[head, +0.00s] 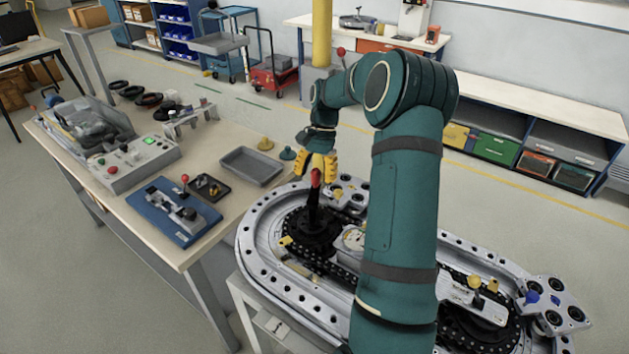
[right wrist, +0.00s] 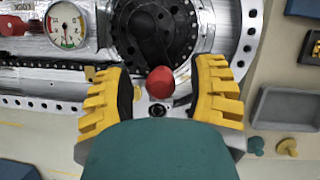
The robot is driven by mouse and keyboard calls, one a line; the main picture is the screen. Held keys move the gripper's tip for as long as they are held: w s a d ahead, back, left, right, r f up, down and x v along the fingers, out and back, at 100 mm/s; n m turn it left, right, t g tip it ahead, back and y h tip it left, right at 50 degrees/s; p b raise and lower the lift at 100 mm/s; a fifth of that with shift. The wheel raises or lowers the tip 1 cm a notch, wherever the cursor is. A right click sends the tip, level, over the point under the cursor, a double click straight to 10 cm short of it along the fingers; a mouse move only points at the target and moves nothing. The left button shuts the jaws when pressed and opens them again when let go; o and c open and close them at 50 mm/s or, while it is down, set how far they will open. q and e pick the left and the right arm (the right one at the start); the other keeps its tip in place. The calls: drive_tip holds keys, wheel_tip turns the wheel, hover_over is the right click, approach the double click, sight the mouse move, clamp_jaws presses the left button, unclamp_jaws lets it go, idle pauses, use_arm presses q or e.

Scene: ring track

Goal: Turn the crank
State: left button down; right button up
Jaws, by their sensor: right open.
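The crank is a black arm (head: 313,208) with a red knob (head: 316,178) at its end, mounted on a dark round hub at the left end of the silver ring track (head: 258,257). In the right wrist view, the red knob (right wrist: 160,82) lies between the two yellow fingers, with the black crank arm (right wrist: 152,38) beyond it. My right gripper (head: 318,166) is open, with its fingers around the knob and a gap visible on both sides. My left gripper is not in view.
A workbench (head: 140,188) left of the track holds a blue fixture (head: 175,212), a grey tray (head: 251,166) and a control box (head: 137,158). A round gauge (right wrist: 66,26) sits on the track near the crank. Floor is clear behind the track.

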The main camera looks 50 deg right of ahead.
drive_tip(key=shift+s+a+f, duration=0.1)
drive_tip(key=shift+a+f, duration=0.15)
drive_tip(key=shift+f, duration=0.35)
clamp_jaws()
drive_tip(key=shift+w+a+r+n+g+p, duration=0.2)
drive_tip(key=shift+w+a+n+g+p, duration=0.1)
drive_tip(key=shift+n+p, duration=0.55)
drive_tip(key=shift+w+f+n+p, duration=0.15)
drive_tip(key=shift+f+n+p, duration=0.05)
drive_tip(key=shift+n+p, duration=0.2)
